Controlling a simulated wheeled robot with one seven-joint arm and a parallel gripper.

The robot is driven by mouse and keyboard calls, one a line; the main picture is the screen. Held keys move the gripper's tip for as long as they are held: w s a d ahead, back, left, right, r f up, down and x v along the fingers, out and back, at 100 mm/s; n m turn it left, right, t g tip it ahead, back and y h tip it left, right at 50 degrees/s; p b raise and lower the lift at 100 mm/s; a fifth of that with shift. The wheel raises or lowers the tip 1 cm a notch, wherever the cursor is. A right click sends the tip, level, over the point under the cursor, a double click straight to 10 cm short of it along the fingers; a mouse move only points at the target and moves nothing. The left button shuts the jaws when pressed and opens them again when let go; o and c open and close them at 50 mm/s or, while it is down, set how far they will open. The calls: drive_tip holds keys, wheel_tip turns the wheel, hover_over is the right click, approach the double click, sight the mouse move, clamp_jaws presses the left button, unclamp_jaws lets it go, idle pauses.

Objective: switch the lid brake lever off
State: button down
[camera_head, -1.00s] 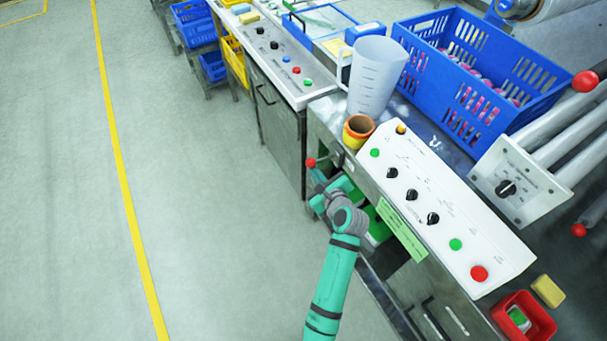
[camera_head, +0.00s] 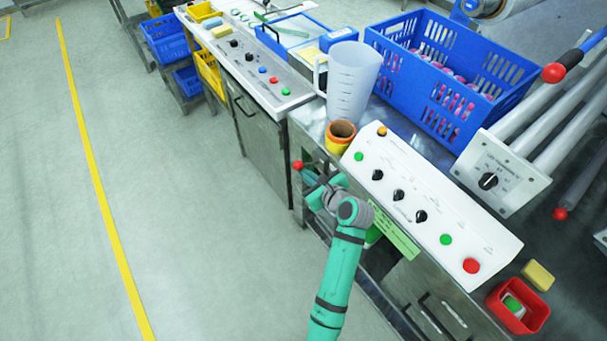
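A lever with a red ball knob (camera_head: 298,165) sticks out from the front of the bench, left of the orange cup. No readable label shows which lever is the lid brake lever. My gripper (camera_head: 314,186) is at the bench front, just below and right of this knob, close to its shaft. Whether it touches the lever cannot be told. My wrist hides much of the fingers, so their opening is unclear. Two more red knobs show at the right, an upper one (camera_head: 554,73) and a lower one (camera_head: 560,213), both far from my gripper.
A white control panel (camera_head: 460,236) with knobs and buttons lies right of my arm. An orange cup (camera_head: 341,137), a clear jug (camera_head: 352,85) and a blue crate (camera_head: 440,108) stand behind. A red bin (camera_head: 541,318) is at lower right. Floor at left is clear.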

drive_tip(key=shift+r, duration=0.1)
drive_tip(key=s+d, duration=0.5)
drive_tip(key=s, duration=0.2)
drive_tip(key=shift+s+d, duration=0.25)
drive_tip(key=shift+d, duration=0.1)
idle(0.4)
drive_tip(key=shift+r, duration=0.1)
drive_tip(key=shift+d, duration=0.1)
